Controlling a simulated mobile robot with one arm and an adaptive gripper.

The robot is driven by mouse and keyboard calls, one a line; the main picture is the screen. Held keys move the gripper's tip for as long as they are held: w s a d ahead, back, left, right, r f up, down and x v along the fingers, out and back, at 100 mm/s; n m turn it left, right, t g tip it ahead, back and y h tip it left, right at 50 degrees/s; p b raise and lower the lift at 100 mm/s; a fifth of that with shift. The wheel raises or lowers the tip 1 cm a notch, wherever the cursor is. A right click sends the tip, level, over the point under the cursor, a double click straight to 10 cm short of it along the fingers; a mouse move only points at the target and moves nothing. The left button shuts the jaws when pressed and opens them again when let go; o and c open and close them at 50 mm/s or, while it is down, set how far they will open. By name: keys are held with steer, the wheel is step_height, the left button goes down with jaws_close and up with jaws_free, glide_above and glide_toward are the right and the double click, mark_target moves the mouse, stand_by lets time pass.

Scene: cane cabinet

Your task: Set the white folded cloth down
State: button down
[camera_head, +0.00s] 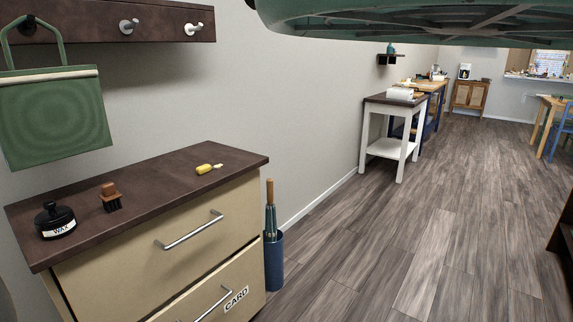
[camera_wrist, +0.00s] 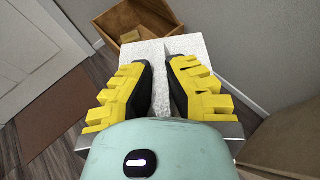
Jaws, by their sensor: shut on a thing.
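The white folded cloth (camera_wrist: 160,50) shows in the wrist view as a pale, bumpy-textured piece between and beyond my fingers. My gripper (camera_wrist: 159,80), with yellow fingers and dark pads, is shut on it. The fingers and the mint-green wrist housing hide much of the cloth, so its lower edge and what is under it cannot be told. My gripper and the held cloth are not in the head view.
Past the cloth is an open wooden box (camera_wrist: 122,20). A brown mat (camera_wrist: 52,120) lies left, near a white door (camera_wrist: 30,50). The head view shows a dresser (camera_head: 140,190) with a wax tin (camera_head: 55,222) and brush (camera_head: 110,198), an umbrella stand (camera_head: 273,262), and open floor right.

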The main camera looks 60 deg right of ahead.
steer(key=d+r+m+t+h+p, duration=0.25)
steer(key=d+r+p, duration=0.25)
steer(key=r+p, duration=0.65)
steer(key=d+r+m+t+h+p, duration=0.1)
steer(key=d+r+m+h+p, duration=0.45)
steer(key=r, duration=1.15)
steer(key=d+r+m+t+h+p, duration=0.2)
steer(key=d+r+p, duration=0.4)
steer(key=r+p, duration=0.65)
step_height(320, 180, up, 39)
steer(key=p, duration=3.4)
steer(key=shift+s, duration=0.3)
steer(key=shift+a+f+g, duration=0.15)
steer(key=shift+f+g, duration=0.05)
steer(key=shift+g, duration=0.15)
